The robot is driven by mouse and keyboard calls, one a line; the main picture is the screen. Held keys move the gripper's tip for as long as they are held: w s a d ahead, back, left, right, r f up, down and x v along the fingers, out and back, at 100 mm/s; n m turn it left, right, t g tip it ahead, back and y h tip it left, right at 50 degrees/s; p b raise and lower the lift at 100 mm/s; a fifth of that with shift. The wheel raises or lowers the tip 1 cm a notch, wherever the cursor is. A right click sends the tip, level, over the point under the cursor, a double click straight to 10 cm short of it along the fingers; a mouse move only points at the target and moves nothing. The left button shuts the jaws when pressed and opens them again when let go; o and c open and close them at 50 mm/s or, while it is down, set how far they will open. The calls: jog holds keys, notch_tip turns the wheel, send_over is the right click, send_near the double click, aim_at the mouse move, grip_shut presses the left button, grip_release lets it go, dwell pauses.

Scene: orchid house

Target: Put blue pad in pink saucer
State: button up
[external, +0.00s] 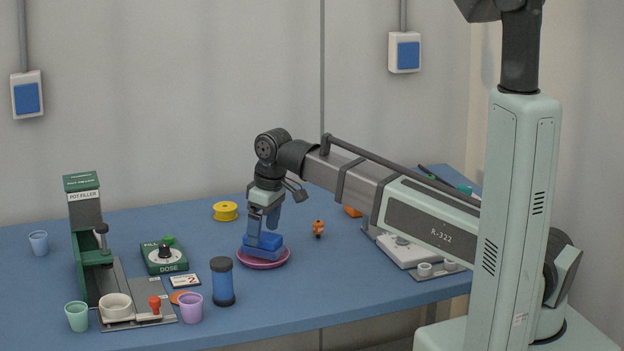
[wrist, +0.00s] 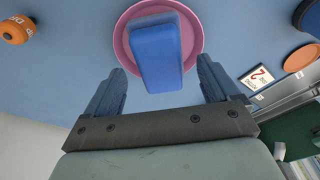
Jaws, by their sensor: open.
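The blue pad (external: 268,241) rests in the pink saucer (external: 263,264) on the blue table. In the wrist view the pad (wrist: 158,52) lies lengthwise across the saucer (wrist: 122,45), its near end reaching over the rim. My gripper (external: 262,232) is open and low at the pad. In the wrist view the fingers of my gripper (wrist: 162,66) stand on either side of the pad, with gaps showing on both sides. Whether the pad lies fully flat on the saucer is hard to tell.
A dark blue jar (external: 222,282) stands left of the saucer. A small orange item (external: 318,228) is to its right and a yellow spool (external: 225,211) behind. The pot filler (external: 84,230), dose box (external: 163,256) and several cups crowd the left. Table in front of the saucer is clear.

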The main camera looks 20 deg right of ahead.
aim_at(269, 237)
notch_tip(269, 237, up, 10)
jog(key=s+d, duration=0.1)
jog(key=shift+f, duration=0.2)
dwell(0.6)
